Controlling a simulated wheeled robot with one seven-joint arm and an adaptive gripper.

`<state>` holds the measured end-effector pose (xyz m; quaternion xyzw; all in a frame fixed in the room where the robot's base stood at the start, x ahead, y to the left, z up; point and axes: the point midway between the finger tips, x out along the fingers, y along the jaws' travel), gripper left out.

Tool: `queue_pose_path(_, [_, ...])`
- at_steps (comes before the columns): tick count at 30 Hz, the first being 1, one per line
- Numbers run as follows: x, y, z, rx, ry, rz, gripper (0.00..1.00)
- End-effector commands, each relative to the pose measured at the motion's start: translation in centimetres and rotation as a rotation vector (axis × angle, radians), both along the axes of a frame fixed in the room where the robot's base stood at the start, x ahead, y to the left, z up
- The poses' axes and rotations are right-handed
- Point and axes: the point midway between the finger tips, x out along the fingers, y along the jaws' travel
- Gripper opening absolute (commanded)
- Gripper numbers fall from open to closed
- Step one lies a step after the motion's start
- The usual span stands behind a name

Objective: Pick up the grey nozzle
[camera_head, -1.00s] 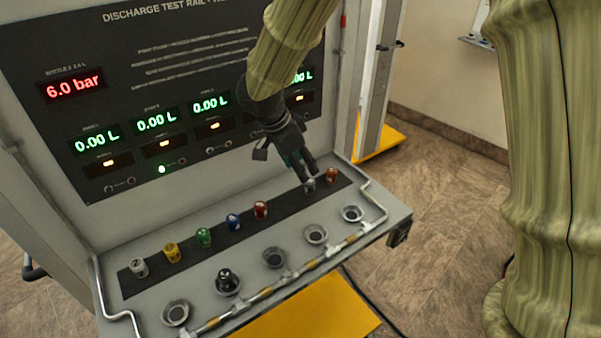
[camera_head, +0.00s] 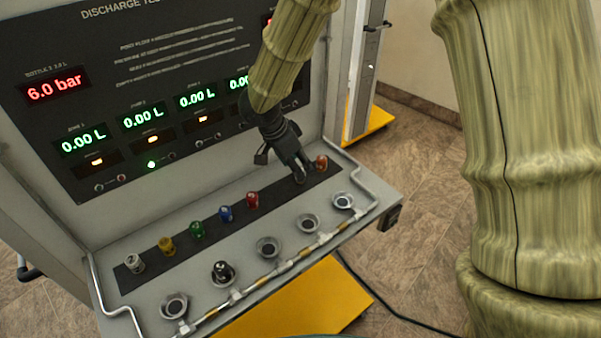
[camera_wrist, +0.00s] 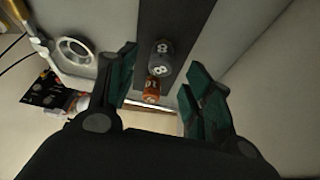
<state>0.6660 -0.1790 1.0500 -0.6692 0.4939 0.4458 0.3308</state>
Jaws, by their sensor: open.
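The grey nozzle (camera_wrist: 162,50) stands on the dark strip of the panel, marked with a figure that looks like an 8. In the head view the grey nozzle (camera_head: 299,179) is partly hidden by my fingers. My gripper (camera_head: 301,171) is open and comes down from above at this nozzle. In the wrist view the open fingers of my gripper (camera_wrist: 160,85) are apart, with the grey nozzle ahead of the gap between them. I cannot tell whether the fingers touch it.
An orange-red nozzle (camera_head: 321,162) stands close beside the grey one; it also shows in the wrist view (camera_wrist: 153,88). Red (camera_head: 252,200), blue (camera_head: 225,214), green (camera_head: 197,229), yellow (camera_head: 166,245) and pale (camera_head: 134,263) nozzles stand leftward. A row of ring sockets (camera_head: 267,247) lies in front; one holds a dark fitting (camera_head: 222,271).

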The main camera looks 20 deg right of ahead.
Motion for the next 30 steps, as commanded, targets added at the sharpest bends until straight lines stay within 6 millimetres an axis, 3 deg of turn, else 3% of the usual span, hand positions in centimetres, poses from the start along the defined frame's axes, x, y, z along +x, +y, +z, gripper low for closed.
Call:
queue_pose_path(12, [0.2,-1.2,-3.1,0.001,0.002,-0.002,0.51])
queue_pose_path(23, [0.3,-1.4,-3.7,0.000,-0.001,-0.002,0.51])
queue_pose_path(26, [0.3,-1.4,-3.6,0.000,-0.001,-0.002,0.38])
queue_pose_path(30, [0.3,-1.4,-3.6,0.000,-0.001,-0.002,0.13])
